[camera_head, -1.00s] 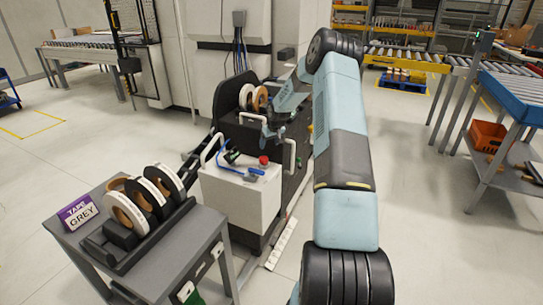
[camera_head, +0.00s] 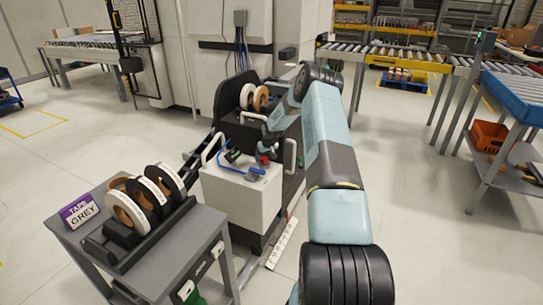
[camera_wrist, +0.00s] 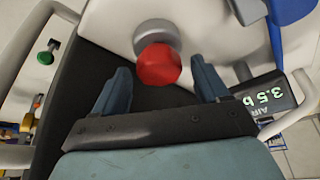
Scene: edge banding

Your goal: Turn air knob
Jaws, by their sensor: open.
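The air knob is a red round knob (camera_wrist: 158,65) on a grey collar (camera_wrist: 157,35). In the wrist view it lies between and just beyond the fingertips of my gripper (camera_wrist: 163,78), which is open and empty. I cannot tell whether either finger touches it. The dark air display (camera_wrist: 265,97) beside it reads about 3.5 and appears upside down. In the head view my gripper (camera_head: 268,150) is above the white cabinet (camera_head: 245,200), and the red knob is mostly hidden by it.
A blue handle (camera_head: 254,173) and white rails (camera_head: 290,155) stand close around the knob. A grey table (camera_head: 150,250) with tape rolls (camera_head: 125,210) is at the left. A roller conveyor (camera_head: 390,58) is at the back.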

